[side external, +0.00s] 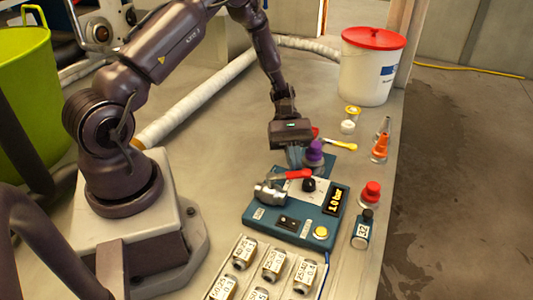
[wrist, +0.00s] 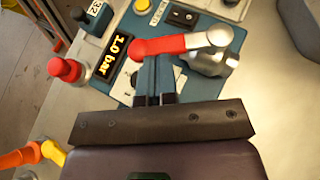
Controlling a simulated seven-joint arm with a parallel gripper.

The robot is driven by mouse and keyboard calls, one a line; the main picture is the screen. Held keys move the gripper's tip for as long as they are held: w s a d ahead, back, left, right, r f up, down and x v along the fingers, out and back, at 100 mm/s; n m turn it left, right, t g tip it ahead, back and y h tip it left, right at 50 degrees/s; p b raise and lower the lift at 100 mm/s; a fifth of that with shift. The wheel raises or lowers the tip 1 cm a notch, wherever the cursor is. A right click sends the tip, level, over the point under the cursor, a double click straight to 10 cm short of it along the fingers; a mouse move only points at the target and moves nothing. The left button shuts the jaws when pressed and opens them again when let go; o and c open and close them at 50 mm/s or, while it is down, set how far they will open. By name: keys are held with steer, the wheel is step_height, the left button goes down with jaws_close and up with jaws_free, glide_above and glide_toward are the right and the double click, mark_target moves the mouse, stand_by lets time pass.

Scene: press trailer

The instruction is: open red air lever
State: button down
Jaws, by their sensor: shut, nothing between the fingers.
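The red air lever (side external: 294,174) sits on a silver valve (side external: 268,192) on the teal control box (side external: 258,228). In the wrist view the lever (wrist: 165,46) lies roughly crosswise, its red handle pointing left from the silver valve (wrist: 212,48). My gripper (side external: 296,160) is low behind the lever in the side view. In the wrist view its fingers (wrist: 158,78) are together and empty, with their tips close to the handle's near edge. I cannot tell if they touch it. The display (wrist: 117,50) reads 1.0 bar.
A purple knob (side external: 315,151) stands close beside my gripper. A white bucket with a red lid (side external: 372,70) stands at the back right.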

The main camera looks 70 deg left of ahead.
mark_target(304, 173)
steer(key=d+m+g, duration=0.1)
steer(key=d+m+g+y, duration=0.1)
steer(key=m+g, duration=0.1)
steer(key=shift+w+d+m+g, duration=0.15)
steer(key=shift+w+m+g, duration=0.05)
steer(key=shift+m+g, duration=0.1)
steer(key=shift+s+d+m+g+y, duration=0.1)
steer(key=shift+d+m+g+y, duration=0.35)
steer(key=shift+m+g+y, duration=0.3)
steer(key=shift+s+d+m+g+y, duration=0.1)
steer(key=shift+d+m+g+y, duration=0.4)
steer(key=shift+m, duration=0.35)
steer(key=shift+w+a, duration=0.3)
steer(key=shift+w, duration=0.05)
steer(key=w+a, duration=0.3)
steer(key=shift+r, duration=0.25)
steer(key=v, duration=0.7)
steer(key=shift+w+a, duration=0.1)
steer(key=shift+a, duration=0.1)
steer(key=shift+v, duration=0.8)
steer(key=shift+r, duration=0.15)
